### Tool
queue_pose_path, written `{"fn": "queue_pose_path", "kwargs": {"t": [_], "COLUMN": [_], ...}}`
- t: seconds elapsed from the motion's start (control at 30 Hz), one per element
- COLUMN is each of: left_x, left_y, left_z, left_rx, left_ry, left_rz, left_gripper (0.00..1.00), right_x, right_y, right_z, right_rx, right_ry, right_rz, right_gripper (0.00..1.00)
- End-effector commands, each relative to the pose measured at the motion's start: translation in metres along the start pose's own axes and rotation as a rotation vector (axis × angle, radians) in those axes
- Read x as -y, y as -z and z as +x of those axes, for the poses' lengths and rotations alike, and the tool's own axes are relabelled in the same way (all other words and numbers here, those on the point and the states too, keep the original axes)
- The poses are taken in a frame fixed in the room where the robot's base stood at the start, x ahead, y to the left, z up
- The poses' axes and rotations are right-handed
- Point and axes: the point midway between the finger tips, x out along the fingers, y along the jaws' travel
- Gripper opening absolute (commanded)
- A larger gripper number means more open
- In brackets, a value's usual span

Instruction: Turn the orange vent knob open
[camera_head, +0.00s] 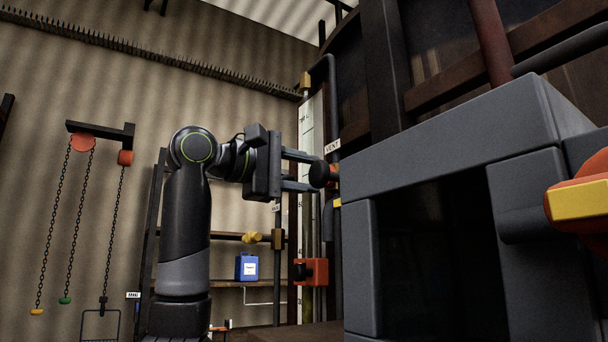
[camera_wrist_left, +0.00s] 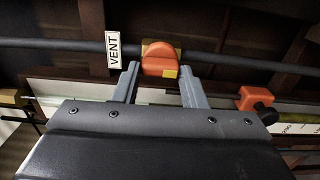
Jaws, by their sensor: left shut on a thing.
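The orange vent knob (camera_wrist_left: 158,60) sits on a dark horizontal pipe in the left wrist view, beside a white VENT label (camera_wrist_left: 113,46). In the head view my left gripper (camera_head: 303,171) reaches in from the left to the upright pipe, below the VENT label (camera_head: 332,146). The knob is mostly hidden there behind a dark round part and the fingertips. My right gripper is not seen.
A large grey block frame (camera_head: 450,145) fills the right foreground, close to my left gripper. Below are a red-orange fitting with a black knob (camera_head: 311,271), a yellow valve (camera_head: 252,238) and a blue container (camera_head: 246,267) on a shelf. Chains (camera_head: 72,220) hang at left.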

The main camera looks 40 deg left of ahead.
Motion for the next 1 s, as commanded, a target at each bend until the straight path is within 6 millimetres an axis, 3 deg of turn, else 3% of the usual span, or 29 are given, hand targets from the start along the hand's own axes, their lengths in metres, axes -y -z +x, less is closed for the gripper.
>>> {"fn": "queue_pose_path", "kwargs": {"t": [0.23, 0.27, 0.4, 0.77, 1.0], "left_x": [0.0, 0.0, 0.0, 0.001, 0.003], "left_y": [0.0, 0.0, 0.0, 0.0, 0.0], "left_z": [0.0, 0.0, 0.0, -0.005, -0.047], "left_rx": [-0.001, -0.001, 0.0, -0.001, -0.001], "left_ry": [0.0, 0.0, 0.0, 0.0, -0.004], "left_rz": [-0.003, -0.003, -0.002, 0.0, 0.0], "left_gripper": [0.15, 0.42, 0.6, 0.6, 0.6], "right_x": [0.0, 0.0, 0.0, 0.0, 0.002], "right_y": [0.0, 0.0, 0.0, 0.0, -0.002], "right_z": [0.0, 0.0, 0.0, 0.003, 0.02], "right_rx": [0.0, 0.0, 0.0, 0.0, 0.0], "right_ry": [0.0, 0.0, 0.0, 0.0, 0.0], "right_rz": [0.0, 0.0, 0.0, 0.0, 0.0], "right_gripper": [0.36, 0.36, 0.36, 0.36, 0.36]}}
